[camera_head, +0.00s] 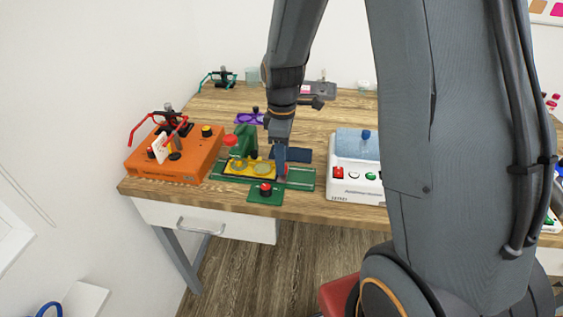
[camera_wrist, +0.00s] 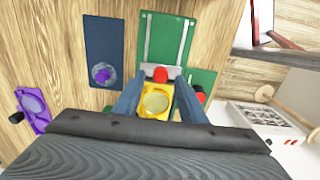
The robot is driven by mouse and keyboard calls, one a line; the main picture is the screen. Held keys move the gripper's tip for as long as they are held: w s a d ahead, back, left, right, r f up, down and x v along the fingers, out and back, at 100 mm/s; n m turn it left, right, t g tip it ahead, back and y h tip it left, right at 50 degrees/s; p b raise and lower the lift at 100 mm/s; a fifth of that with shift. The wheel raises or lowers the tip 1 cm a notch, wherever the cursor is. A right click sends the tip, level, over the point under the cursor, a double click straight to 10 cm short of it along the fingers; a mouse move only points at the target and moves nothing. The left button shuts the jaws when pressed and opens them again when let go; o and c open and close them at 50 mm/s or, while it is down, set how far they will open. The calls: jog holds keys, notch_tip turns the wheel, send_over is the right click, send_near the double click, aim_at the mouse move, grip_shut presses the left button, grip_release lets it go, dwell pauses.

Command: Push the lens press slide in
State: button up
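The green lens press (camera_head: 243,140) stands near the front of the wooden table, with a red part at its upper left. Its yellow slide (camera_head: 237,168) carries round lenses and lies at the left of a green railed track (camera_head: 302,180); the slide also shows in the wrist view (camera_wrist: 144,112). A red knob (camera_wrist: 160,74) is at the slide's track-side end. My gripper (camera_wrist: 158,84) is open, with its fingers apart on either side of the slide's end as seen from above. In the head view my gripper (camera_head: 281,160) is low beside the knob; contact cannot be told.
A green panel with a red button (camera_head: 265,187) is in front. A dark blue plate (camera_head: 292,154) lies behind the track. An orange box (camera_head: 170,165) stands left, a white machine with blue lid (camera_head: 355,150) right. A purple holder (camera_head: 246,118) is behind. The track's right part is clear.

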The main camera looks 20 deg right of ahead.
notch_tip(320, 180, up, 7)
jog(key=shift+f+b, duration=0.2)
jog(key=shift+b, duration=0.5)
jog(key=s+f+m+t, duration=0.1)
jog(key=s+f+m, duration=0.1)
jog(key=s+m, duration=1)
jog(key=shift+s+f+m+b, duration=0.25)
jog(key=shift+s+b, duration=0.2)
jog(key=shift+s, duration=0.25)
dwell(1.2)
